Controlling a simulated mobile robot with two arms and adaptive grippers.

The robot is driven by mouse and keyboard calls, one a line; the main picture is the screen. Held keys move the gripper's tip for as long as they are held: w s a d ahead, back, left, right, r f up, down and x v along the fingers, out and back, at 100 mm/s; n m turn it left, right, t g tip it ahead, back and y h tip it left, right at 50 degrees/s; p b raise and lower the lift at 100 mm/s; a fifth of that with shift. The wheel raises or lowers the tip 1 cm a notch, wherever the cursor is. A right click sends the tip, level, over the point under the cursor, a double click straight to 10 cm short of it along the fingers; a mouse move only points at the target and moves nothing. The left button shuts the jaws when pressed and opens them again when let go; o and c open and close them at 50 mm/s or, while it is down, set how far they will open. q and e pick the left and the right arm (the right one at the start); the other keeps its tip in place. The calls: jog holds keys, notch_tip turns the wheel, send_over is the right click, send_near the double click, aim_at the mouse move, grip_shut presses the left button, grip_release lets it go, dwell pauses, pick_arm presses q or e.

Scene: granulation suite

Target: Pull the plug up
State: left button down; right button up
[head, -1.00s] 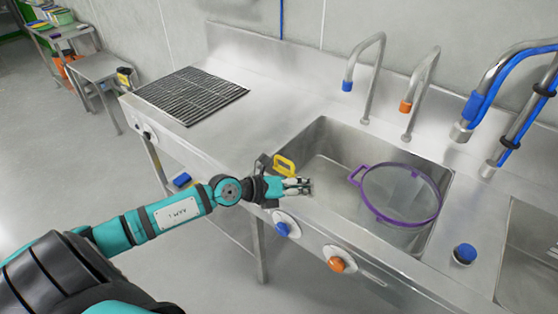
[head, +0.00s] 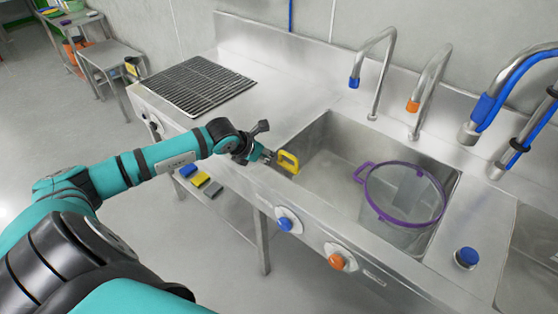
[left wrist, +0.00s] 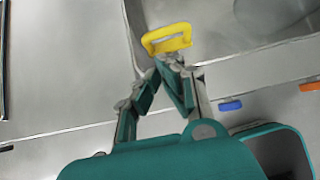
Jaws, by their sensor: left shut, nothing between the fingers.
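A yellow handle (head: 286,166), which looks like the plug's grip, stands at the left end of the sink (head: 325,178). It also shows in the left wrist view (left wrist: 168,46), just beyond my fingertips. Any part of the plug below the handle is hidden. My left gripper (head: 271,157) is just left of the handle, pointing toward it. In the left wrist view its fingers (left wrist: 170,64) come together at the tips with nothing between them. The tips look very close to the handle; I cannot tell whether they touch. My right gripper is not in view.
A clear bucket with a purple rim (head: 368,201) stands in the right part of the sink. Taps (head: 376,85) rise behind it. A blue knob (head: 284,224) and an orange knob (head: 336,262) are on the front panel.

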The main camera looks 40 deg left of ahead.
aim_at(285, 163)
pick_arm(q)
jog(key=p+x, duration=0.1)
jog(key=x, duration=0.8)
jog(key=shift+d+p, duration=0.1)
jog(key=shift+p, duration=0.25)
jog(key=shift+r, duration=0.15)
notch_tip(285, 163, up, 5)
jog(key=shift+p, duration=0.85)
jog(key=shift+r, duration=0.3)
